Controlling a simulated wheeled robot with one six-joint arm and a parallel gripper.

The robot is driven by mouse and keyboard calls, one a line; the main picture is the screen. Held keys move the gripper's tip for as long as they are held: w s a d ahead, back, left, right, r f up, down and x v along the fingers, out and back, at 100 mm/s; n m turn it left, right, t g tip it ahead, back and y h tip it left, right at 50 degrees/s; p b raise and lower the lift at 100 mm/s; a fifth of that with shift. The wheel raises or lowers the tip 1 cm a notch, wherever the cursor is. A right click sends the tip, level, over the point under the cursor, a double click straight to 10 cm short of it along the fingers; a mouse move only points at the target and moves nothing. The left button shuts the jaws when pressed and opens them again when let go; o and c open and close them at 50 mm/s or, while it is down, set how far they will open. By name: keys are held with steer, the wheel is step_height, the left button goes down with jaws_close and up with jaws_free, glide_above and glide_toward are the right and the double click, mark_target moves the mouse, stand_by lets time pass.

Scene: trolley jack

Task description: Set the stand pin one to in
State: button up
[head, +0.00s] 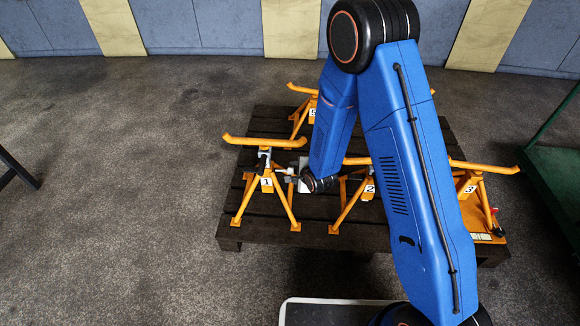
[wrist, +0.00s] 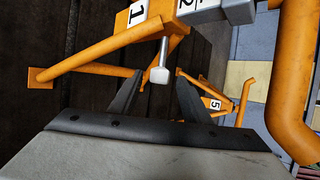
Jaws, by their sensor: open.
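Stand one (head: 266,183) is an orange stand with a number 1 label, at the left front of the pallet in the head view. Its orange post and leg (wrist: 100,55) also show in the wrist view. A grey metal pin (wrist: 158,75) with a blunt end sticks out from the post. My gripper (wrist: 159,73) is open, with its dark fingertips on either side of the pin's end; I cannot tell whether either touches it. In the head view my gripper (head: 292,175) is just right of stand one, partly hidden by my arm.
The stands share a dark wooden pallet (head: 255,236). Stand two (head: 368,190) is close on the right, partly behind my arm. Stand three (head: 466,188) is further right and stand five (head: 310,112) is behind. A green frame (head: 556,165) stands at the right edge.

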mark_target(283, 171)
steer(key=shift+w+a+f, duration=0.15)
steer(key=shift+w+f, duration=0.05)
steer(key=shift+f, duration=0.05)
steer(key=shift+c, duration=0.3)
jaws_close()
steer(key=shift+a, duration=1.65)
steer(key=shift+o, duration=0.3)
jaws_free()
steer(key=shift+a, duration=0.1)
steer(key=shift+r, duration=0.15)
